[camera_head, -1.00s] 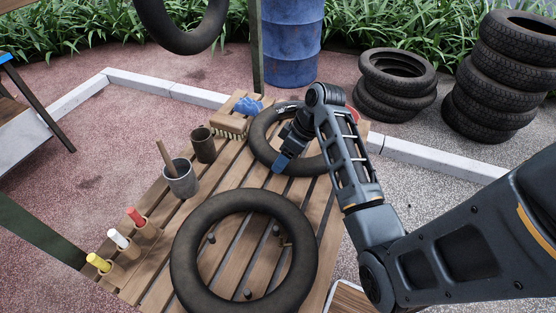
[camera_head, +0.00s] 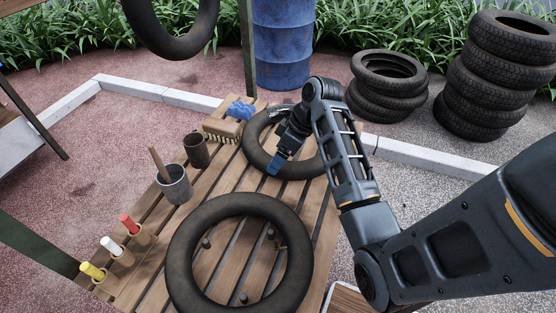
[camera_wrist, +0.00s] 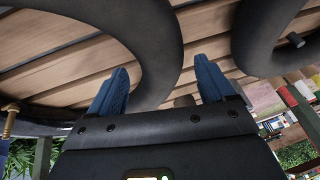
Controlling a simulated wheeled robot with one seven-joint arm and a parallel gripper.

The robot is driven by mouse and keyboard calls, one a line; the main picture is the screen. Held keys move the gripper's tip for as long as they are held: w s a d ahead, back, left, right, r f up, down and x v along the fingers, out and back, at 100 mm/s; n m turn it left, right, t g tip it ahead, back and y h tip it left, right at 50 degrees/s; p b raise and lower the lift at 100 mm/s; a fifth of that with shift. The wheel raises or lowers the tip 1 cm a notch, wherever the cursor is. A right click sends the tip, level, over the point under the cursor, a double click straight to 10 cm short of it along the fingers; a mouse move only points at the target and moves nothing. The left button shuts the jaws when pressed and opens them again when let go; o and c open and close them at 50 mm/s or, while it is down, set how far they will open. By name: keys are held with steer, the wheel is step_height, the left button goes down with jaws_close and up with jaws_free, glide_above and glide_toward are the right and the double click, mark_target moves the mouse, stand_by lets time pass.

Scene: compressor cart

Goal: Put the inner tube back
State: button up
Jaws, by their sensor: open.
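A dark inner tube (camera_head: 180,233) lies at the near end of the slatted wooden bench, around several short pegs. A second dark ring (camera_head: 255,160) lies farther back on the slats, and another (camera_head: 170,48) hangs at the top left. My gripper (camera_head: 274,168) is over the front of the farther ring, its blue fingertips pointing down. In the wrist view my gripper (camera_wrist: 162,84) is open, with a dark curved tube (camera_wrist: 158,55) showing between its fingers. Another dark tube section (camera_wrist: 258,35) is to the right. I cannot tell whether the fingers touch the tube.
A grey cup with a wooden handle (camera_head: 176,187), a dark cup (camera_head: 197,152), a brush (camera_head: 222,130) and a blue cloth (camera_head: 240,110) stand along the bench's left side. Coloured markers (camera_head: 113,247) sit front left. Tyre stacks (camera_head: 388,88) and a blue barrel (camera_head: 284,45) stand behind.

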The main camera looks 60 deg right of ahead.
steer(key=p+v, duration=0.3)
steer(key=v, duration=0.6)
steer(key=shift+r, duration=0.35)
steer(key=shift+s+d, duration=0.1)
steer(key=shift+s, duration=0.05)
